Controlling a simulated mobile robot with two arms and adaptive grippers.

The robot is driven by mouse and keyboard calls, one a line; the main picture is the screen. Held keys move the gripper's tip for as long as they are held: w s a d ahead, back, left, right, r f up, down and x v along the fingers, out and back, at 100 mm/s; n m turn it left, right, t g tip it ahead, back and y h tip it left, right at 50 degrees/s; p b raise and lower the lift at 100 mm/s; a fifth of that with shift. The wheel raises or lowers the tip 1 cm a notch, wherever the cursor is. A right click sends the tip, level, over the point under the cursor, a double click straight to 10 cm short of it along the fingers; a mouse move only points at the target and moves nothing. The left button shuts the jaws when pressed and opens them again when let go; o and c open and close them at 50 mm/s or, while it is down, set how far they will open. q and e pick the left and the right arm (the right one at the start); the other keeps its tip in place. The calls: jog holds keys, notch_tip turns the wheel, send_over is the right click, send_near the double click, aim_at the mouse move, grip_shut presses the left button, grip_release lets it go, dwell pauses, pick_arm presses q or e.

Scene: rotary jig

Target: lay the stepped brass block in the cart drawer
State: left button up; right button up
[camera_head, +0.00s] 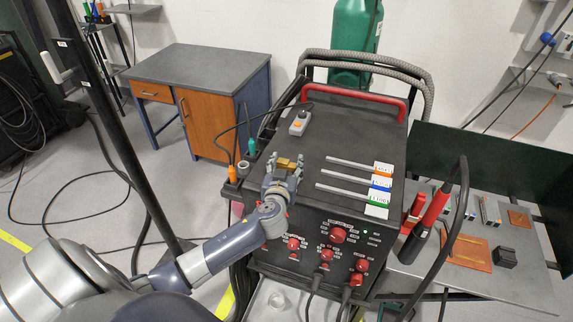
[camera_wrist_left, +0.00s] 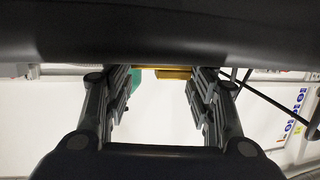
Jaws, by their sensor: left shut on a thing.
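The stepped brass block (camera_head: 287,162) is small and gold, and sits between the fingertips of my left gripper (camera_head: 283,172). My left gripper is shut on it, above the left part of the black machine's top. In the left wrist view the block (camera_wrist_left: 174,74) shows at the top between the two fingers; a dark band hides part of it. The cart under the black machine (camera_head: 345,125) is mostly covered by the machine and my arm. I cannot make out an open drawer. My right gripper is out of view.
A grey switch box (camera_head: 299,123) and several labelled rods (camera_head: 352,180) lie on the machine top. A red handle (camera_head: 355,97) and grey hoses rise at its back. A green cylinder (camera_head: 352,45) stands behind. A workbench (camera_head: 480,270) stands right, a wooden cabinet (camera_head: 205,115) left.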

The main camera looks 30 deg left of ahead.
pick_arm(q)
jog(key=o, duration=1.2)
